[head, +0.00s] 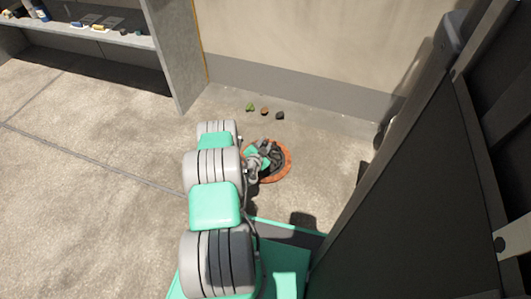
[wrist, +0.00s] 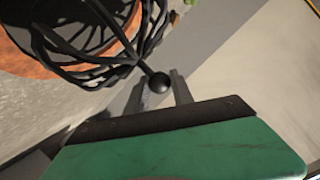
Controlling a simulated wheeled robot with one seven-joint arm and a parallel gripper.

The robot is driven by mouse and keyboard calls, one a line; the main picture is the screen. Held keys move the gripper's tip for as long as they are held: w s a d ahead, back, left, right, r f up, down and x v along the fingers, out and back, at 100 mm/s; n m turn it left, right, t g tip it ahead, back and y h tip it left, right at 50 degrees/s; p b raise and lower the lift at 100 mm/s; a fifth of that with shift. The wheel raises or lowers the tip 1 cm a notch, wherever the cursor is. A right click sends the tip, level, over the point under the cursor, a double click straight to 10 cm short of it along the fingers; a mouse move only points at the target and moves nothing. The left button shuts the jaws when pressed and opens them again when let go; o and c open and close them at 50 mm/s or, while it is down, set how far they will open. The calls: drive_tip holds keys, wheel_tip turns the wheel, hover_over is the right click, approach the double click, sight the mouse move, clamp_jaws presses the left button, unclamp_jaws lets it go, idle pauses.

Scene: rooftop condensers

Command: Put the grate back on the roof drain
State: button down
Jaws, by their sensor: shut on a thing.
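The grate is a dark wire dome (wrist: 85,48) with a round black knob (wrist: 157,83) in the wrist view. My gripper (wrist: 160,92) is shut on the knob, with one grey finger on each side. The roof drain has an orange-brown ring (wrist: 75,66) around a dark opening, and the grate's ribs overlap it in this view. In the head view the drain ring (head: 288,162) lies on the roof floor, and my gripper (head: 262,158) with the dark grate covers its left part. I cannot tell whether the grate touches the ring.
A green (head: 250,107), a brown (head: 265,111) and a dark small lump (head: 280,115) lie beyond the drain near the wall (head: 310,45). A shelf (head: 75,31) with several small items stands upper left. A large dark cabinet (head: 430,170) rises on the right. Floor at left is clear.

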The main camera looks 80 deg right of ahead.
drive_tip(key=shift+d+f, duration=0.35)
drive_tip(key=f, duration=0.1)
drive_tip(key=f+b, duration=0.2)
drive_tip(key=shift+d+f, duration=0.3)
drive_tip(key=shift+f, duration=0.05)
drive_tip(key=shift+r, duration=0.1)
drive_tip(key=c, duration=1.1)
unclamp_jaws()
